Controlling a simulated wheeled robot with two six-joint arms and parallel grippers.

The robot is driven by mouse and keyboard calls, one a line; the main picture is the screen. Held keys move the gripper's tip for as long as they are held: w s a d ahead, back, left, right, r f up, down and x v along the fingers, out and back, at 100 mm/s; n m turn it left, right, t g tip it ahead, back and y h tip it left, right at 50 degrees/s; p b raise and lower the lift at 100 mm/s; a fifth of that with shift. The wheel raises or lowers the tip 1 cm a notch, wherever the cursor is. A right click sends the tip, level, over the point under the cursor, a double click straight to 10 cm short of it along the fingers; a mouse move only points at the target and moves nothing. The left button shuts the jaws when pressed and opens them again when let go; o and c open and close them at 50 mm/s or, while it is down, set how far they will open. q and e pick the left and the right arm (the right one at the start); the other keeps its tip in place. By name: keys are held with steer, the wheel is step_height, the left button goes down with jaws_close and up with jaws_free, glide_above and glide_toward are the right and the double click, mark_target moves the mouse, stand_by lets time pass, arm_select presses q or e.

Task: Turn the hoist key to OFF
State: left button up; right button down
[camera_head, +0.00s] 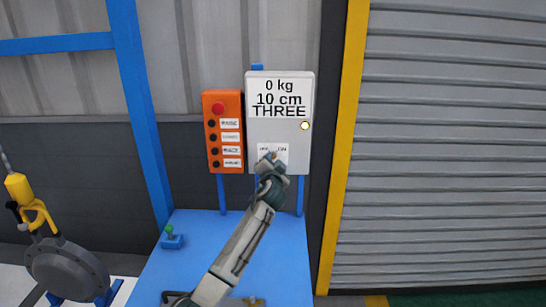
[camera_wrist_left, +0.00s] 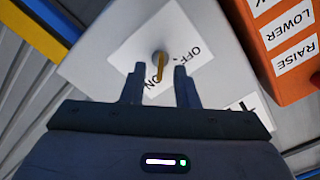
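The hoist key (camera_wrist_left: 159,64) is a small yellow bar on a round grey boss, on a white label marked OFF and ON. In the left wrist view its bar points down the picture, to the ON lettering; OFF is to its right. The label (camera_head: 268,149) is low on the grey control box (camera_head: 281,121) in the head view, where my arm partly covers it. My left gripper (camera_head: 270,160) is at the label. In the wrist view the left gripper (camera_wrist_left: 159,75) is open, one finger each side of the key, with visible gaps. My right gripper is not in view.
An orange button pendant (camera_head: 211,128) hangs just left of the box. Below is a blue bench (camera_head: 200,250) with a small green-topped switch (camera_head: 171,238). A yellow hoist hook (camera_head: 35,212) hangs by a grey flanged part (camera_head: 67,270) at left. A yellow post (camera_head: 343,150) stands right.

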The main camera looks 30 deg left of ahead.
arm_select(q)
steer(key=shift+x, duration=0.75)
jaws_close()
